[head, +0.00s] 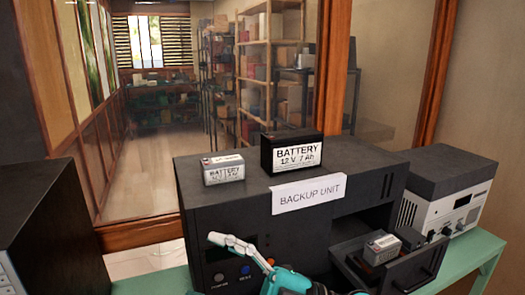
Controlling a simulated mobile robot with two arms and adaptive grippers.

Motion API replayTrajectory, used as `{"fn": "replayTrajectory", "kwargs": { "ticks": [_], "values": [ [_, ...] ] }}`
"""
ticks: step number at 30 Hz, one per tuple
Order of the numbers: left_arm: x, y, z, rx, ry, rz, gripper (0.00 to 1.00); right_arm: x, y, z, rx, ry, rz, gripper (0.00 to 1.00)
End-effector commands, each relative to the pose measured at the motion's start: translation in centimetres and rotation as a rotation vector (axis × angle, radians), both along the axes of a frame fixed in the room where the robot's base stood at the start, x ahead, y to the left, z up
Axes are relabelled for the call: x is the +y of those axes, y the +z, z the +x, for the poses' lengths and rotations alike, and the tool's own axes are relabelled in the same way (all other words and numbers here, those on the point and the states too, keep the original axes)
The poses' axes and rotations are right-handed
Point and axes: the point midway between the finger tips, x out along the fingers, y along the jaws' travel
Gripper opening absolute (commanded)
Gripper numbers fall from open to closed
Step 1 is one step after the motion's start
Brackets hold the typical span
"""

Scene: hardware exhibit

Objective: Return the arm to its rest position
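One of my arms, white and teal, reaches in from the bottom edge, apparently my right. Its gripper (240,247) shows as a slim white part pointing up and left in front of the backup unit's lower front. I cannot tell whether it is open or shut, and I see nothing held. The rest of this arm is cut off by the lower edge. My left gripper is not in view.
The dark backup unit (290,222) has an open drawer (416,275) at right, holding a small battery (382,249). A white battery (223,170) and a black battery (291,151) stand on top. A grey device (446,205) is at right on a green table (478,255).

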Motion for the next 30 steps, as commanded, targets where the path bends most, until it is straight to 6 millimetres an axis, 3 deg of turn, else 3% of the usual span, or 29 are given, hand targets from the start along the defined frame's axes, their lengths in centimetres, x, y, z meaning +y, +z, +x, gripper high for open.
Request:
{"fn": "replayTrajectory", "kwargs": {
  "ticks": [2, 5, 8, 11, 14, 15, 19, 24, 30],
  "values": [
    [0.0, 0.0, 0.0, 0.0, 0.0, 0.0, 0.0, -3.0, 1.2, 3.1, 0.14, -0.201, 0.208, 0.68],
    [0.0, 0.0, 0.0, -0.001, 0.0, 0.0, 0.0, -8.4, -0.5, 7.6, 0.344, -0.499, 0.368, 0.68],
    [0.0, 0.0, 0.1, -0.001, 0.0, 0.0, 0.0, -13.6, -5.4, 10.4, 0.562, -0.773, 0.409, 0.68],
    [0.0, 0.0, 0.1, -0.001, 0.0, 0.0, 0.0, -17.9, -11.8, 10.9, 0.778, -0.999, 0.366, 0.68],
    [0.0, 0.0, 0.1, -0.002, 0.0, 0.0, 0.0, -21.4, -18.5, 9.4, 0.992, -1.18, 0.267, 0.68],
    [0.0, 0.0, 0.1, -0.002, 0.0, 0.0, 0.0, -22.5, -21.2, 8.2, 1.078, -1.239, 0.214, 0.68],
    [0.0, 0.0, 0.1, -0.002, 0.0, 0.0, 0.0, -25.0, -28.4, 3.4, 1.327, -1.371, 0.021, 0.68],
    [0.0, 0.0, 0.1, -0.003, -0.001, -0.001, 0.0, -26.5, -33.9, -2.8, 1.556, -1.428, -0.2, 0.68],
    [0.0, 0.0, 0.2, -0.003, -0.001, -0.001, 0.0, -27.1, -37.4, -9.3, 1.749, -1.424, -0.413, 0.68]
  ]
}}
